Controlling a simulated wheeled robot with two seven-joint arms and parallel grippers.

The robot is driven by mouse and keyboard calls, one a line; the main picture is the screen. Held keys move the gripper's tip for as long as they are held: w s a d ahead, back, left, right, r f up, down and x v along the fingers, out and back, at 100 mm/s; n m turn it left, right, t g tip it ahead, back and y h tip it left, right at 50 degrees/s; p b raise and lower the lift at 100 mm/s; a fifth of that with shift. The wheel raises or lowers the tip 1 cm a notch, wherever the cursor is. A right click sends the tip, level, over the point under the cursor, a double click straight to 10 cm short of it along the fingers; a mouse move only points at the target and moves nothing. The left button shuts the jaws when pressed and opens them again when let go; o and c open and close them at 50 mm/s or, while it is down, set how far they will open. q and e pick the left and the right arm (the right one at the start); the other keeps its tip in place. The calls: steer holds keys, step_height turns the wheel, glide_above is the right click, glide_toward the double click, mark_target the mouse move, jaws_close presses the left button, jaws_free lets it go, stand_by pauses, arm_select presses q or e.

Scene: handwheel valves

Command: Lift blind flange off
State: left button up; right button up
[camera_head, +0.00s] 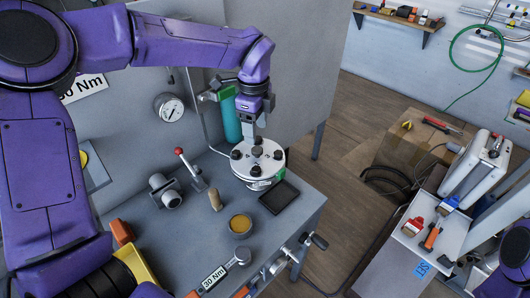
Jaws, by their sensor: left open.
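The blind flange (270,163) is a round silvery disc with several dark bolt heads around its rim and a knob near its middle. It lies flat on a round white body on the grey bench. My left gripper (257,139) points down from above, its open fingers at the middle of the flange. Whether the fingers touch the knob cannot be told. My right gripper is out of view; only a purple part of that arm shows at the lower right edge.
A black square pad (279,197) lies just in front of the flange. A green cylinder (229,118) stands behind it. A white-topped cart (432,228) is at right.

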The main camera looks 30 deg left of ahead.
mark_target(257, 149)
arm_select(q)
steer(key=shift+s+a+f+p, duration=0.15)
steer(key=shift+s+a+f, duration=0.05)
steer(key=shift+s+f, duration=0.25)
steer(key=shift+s+a+f+p, duration=0.15)
steer(key=shift+s+a+f, duration=0.05)
steer(key=shift+s+f, duration=0.2)
steer(key=w+f+p, duration=0.1)
steer(key=f, duration=0.1)
steer(key=w+f, duration=0.1)
steer(key=f, duration=0.1)
steer(key=w+f+p, duration=0.1)
steer(key=f, duration=0.1)
steer(key=shift+d+f+p, duration=0.3)
steer(key=shift+d, duration=0.1)
steer(key=shift+s+a+r, duration=0.1)
steer(key=shift+s+a, duration=0.1)
steer(key=shift+s, duration=0.4)
steer(key=shift+c, duration=0.5)
steer(key=shift+w, duration=0.25)
steer(key=c, duration=1)
jaws_close()
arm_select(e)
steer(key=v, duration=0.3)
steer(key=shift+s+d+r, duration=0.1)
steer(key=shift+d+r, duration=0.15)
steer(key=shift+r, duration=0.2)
